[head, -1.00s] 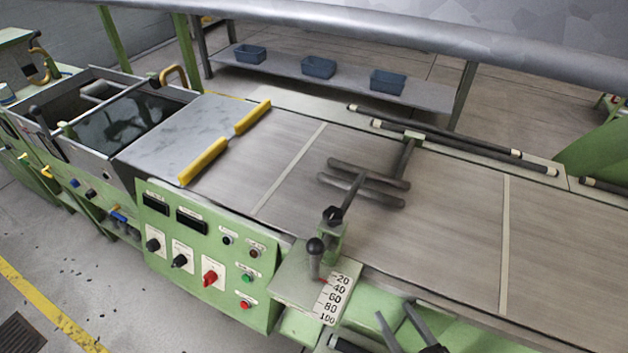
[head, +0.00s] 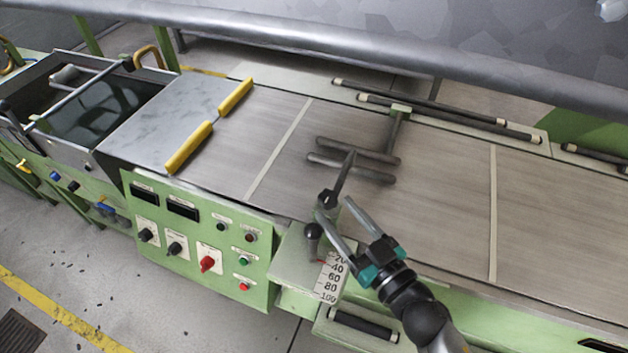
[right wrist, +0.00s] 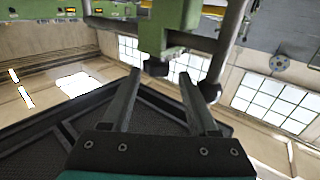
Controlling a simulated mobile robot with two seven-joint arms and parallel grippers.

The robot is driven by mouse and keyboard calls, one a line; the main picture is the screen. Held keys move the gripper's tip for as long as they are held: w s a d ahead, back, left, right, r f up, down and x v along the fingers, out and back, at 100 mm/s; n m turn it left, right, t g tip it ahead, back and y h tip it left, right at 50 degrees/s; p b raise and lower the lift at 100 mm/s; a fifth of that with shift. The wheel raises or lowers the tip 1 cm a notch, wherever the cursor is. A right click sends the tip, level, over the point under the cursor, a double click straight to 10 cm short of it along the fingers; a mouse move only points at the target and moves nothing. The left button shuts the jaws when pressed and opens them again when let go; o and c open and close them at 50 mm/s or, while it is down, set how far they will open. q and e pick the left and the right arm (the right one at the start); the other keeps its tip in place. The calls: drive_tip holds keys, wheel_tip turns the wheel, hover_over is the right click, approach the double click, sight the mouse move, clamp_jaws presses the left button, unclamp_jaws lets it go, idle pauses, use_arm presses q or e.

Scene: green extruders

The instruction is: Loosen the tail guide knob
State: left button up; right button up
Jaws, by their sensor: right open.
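The black tail guide knob (head: 327,197) sits at the near end of the guide rod (head: 344,175), on top of a green post. The rod leads to dark T-shaped guide bars (head: 352,167) over the belt. My right gripper (head: 336,207) is open and empty, its two grey fingers pointing at the knob from the near right. In the right wrist view my right gripper (right wrist: 159,76) shows spread fingers, with a black knob (right wrist: 157,67) under a green block (right wrist: 168,30) between the tips. Contact cannot be told. My left gripper is not in view.
A black ball-topped lever (head: 313,231) stands close left of my right fingers, by a scale plate (head: 330,282). A green control panel (head: 200,240) lies left. A large grey roller (head: 330,42) crosses the back. The belt (head: 440,215) on the right is clear.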

sight(321, 192)
drive_tip(key=x, duration=0.7)
drive_tip(key=shift+w+a, duration=0.1)
drive_tip(key=shift+c, duration=0.3)
